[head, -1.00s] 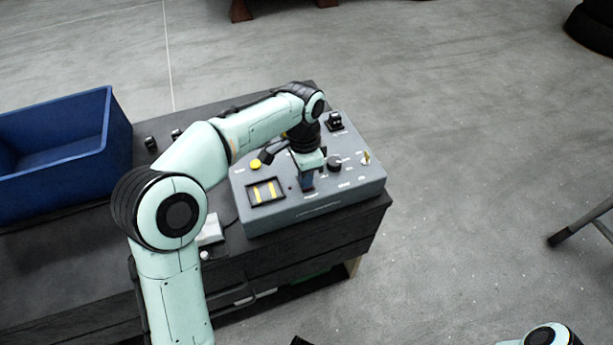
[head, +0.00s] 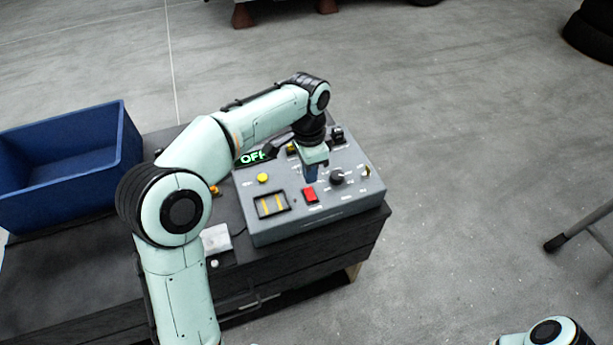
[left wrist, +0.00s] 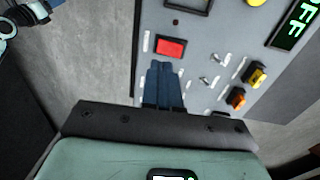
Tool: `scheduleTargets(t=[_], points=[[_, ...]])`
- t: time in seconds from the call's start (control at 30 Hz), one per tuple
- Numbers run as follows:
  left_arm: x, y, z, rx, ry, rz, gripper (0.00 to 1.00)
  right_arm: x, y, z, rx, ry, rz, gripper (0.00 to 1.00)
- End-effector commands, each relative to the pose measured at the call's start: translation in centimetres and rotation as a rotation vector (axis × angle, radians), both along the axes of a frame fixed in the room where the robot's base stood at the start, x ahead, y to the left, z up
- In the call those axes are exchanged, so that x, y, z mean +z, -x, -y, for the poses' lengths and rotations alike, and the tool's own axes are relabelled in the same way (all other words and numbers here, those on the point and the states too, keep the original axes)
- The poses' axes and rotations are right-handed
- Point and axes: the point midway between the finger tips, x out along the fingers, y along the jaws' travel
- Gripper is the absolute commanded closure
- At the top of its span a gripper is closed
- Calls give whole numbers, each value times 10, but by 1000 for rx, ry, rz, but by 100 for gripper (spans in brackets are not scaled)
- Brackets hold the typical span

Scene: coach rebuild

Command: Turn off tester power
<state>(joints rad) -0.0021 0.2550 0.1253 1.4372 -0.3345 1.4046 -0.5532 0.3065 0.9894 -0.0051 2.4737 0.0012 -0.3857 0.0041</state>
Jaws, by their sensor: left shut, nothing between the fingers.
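The grey tester (head: 331,203) stands on the dark cabinet. Its display (head: 257,156) reads "OFF" in green letters in the head view, and part of it shows in the left wrist view (left wrist: 297,25). A red rocker switch (head: 310,195) sits near the front edge of the panel; it also shows in the left wrist view (left wrist: 171,47). My left gripper (head: 311,178) is above the panel, just behind the red switch. Its blue fingers (left wrist: 163,66) are shut and empty, with their tips close to the switch in the left wrist view. I cannot tell whether they touch it.
A blue bin (head: 70,195) stands on the cabinet at left. The floor to the right is mostly clear.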

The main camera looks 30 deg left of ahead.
Motion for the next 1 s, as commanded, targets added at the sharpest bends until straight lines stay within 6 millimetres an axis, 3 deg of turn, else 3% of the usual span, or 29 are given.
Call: scheduleTargets(t=[0.2, 0.4, 1.0], points=[[45, 5, 6, -2, 1, -2, 100, 8, -6, 0, -1, 1, 5, 57], [67, 8, 8, -1, 1, -6, 100, 14, -10, 0, -1, 0, 10, 57], [71, 9, 8, -1, 0, -6, 100, 14, -10, 0, 0, 0, 10, 57]])
